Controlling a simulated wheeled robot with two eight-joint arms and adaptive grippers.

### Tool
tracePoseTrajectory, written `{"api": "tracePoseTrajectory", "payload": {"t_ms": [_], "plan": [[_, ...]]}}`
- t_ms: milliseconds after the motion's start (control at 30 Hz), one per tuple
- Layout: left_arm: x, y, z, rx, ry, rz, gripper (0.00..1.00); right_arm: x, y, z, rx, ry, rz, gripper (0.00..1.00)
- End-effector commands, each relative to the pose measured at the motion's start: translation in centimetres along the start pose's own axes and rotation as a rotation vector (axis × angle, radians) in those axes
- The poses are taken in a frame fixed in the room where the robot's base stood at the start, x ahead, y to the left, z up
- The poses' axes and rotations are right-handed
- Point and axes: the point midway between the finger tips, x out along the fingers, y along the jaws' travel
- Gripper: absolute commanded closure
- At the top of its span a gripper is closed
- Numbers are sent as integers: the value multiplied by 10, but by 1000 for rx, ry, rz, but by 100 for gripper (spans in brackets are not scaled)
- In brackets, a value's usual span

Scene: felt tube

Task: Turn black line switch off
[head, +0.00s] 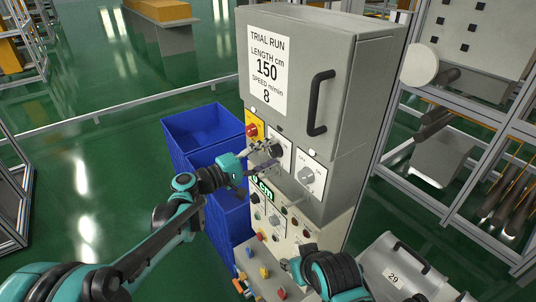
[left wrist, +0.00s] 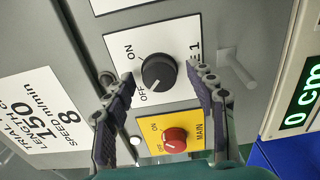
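The black line switch (left wrist: 158,72) is a round black knob on a white plate marked ON and OFF, its name label partly hidden by a finger. A small pale mark on the knob seems to face OFF, but I cannot be sure. In the head view the knob (head: 277,150) is partly covered by my left gripper (head: 263,157). In the left wrist view my left gripper (left wrist: 166,95) is open, one finger on each side of the knob, with gaps visible. My right gripper (head: 298,263) is low by the lower panel, partly hidden by its own wrist; its fingers are unclear.
The red MAIN switch (left wrist: 174,139) on its yellow plate is close to the left fingers. A grey knob (head: 307,176) sits right of the black one. The cabinet has a protruding door handle (head: 319,103). Blue bins (head: 203,128) stand left; small levers (head: 264,272) stick up below.

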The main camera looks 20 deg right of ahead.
Motion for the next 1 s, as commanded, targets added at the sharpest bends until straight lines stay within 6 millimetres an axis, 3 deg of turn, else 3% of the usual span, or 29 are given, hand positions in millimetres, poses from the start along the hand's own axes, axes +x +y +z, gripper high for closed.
{"api": "tracePoseTrajectory", "payload": {"t_ms": [267, 700, 1000], "plan": [[-9, 0, 0, 0, 2, 0, 44, 0, 0, 0, 0, 0, 0, 60], [-97, 0, -1, 0, 3, 0, 44, 0, 0, 0, 0, 0, 0, 60], [-120, 0, 0, 0, 0, 0, 44, 0, 0, 0, 0, 0, 0, 60]]}}
